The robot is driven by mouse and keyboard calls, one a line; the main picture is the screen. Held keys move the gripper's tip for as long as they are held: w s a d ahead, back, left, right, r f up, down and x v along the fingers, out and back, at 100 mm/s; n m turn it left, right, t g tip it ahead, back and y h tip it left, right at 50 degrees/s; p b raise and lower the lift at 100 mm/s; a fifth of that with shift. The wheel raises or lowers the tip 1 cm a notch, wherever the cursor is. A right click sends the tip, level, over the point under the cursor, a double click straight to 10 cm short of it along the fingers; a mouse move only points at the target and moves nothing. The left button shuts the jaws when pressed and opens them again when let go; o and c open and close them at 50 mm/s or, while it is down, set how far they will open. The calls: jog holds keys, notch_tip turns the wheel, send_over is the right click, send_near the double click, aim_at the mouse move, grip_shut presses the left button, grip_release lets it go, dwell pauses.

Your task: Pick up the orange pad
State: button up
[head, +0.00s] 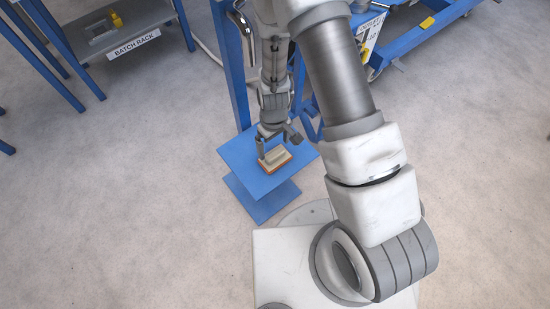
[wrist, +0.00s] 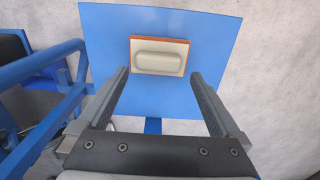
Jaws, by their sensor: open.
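The orange pad (head: 274,161) lies on a small blue stand (head: 238,152). It has an orange rim and a pale raised block on top. In the wrist view the pad (wrist: 160,56) lies flat on the blue plate (wrist: 215,38), beyond the fingertips and roughly centred between them. My gripper (wrist: 159,72) is open and empty, with a finger to each side. In the head view my gripper (head: 275,143) is above and close to the pad. I cannot tell the exact height gap.
Blue frame posts (head: 232,70) stand right behind the stand. A batch rack (head: 120,30) with a grey item is at the upper left. A blue wheeled frame (head: 415,35) is at the upper right. The floor left of the stand is clear.

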aim_at(275, 154)
jog(key=f+b, duration=0.2)
jog(key=f, duration=0.3)
jog(key=shift+d+f, duration=0.1)
jog(key=shift+d, duration=0.1)
jog(key=c, duration=1.1)
